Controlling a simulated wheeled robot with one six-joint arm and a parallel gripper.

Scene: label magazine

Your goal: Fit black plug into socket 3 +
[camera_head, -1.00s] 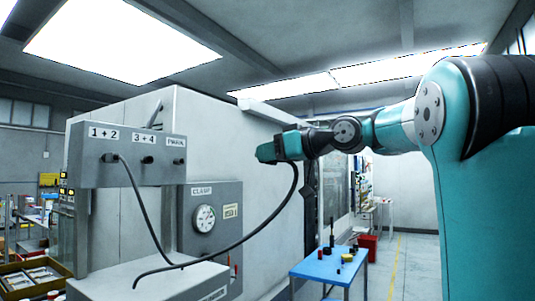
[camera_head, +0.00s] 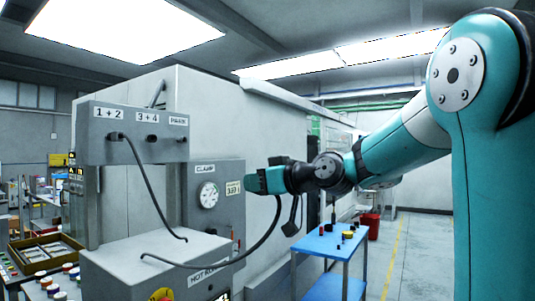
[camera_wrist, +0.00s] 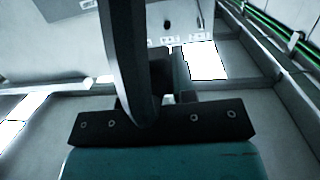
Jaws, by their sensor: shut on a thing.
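The grey socket box (camera_head: 95,150) is at the left in the head view, with sockets labelled 1+2, 3+4 and PARK. The 3+4 socket (camera_head: 152,138) shows as a dark, empty-looking hole. A dark plug with a cable (camera_head: 116,137) sits in 1+2. My gripper (camera_head: 256,182) is to the right of the box and lower than its sockets, clearly apart from it. It is shut on the black plug, which is mostly hidden by the jaws. Its dark cable (camera_head: 275,222) hangs from the gripper; it also crosses the wrist view (camera_wrist: 122,55).
Below the box is a light grey block (camera_head: 150,275) with cables lying on it. A gauge panel marked CLAMP (camera_head: 230,205) stands between the box and my gripper. A blue table (camera_head: 318,248) with small items stands at right. Open floor lies beyond it.

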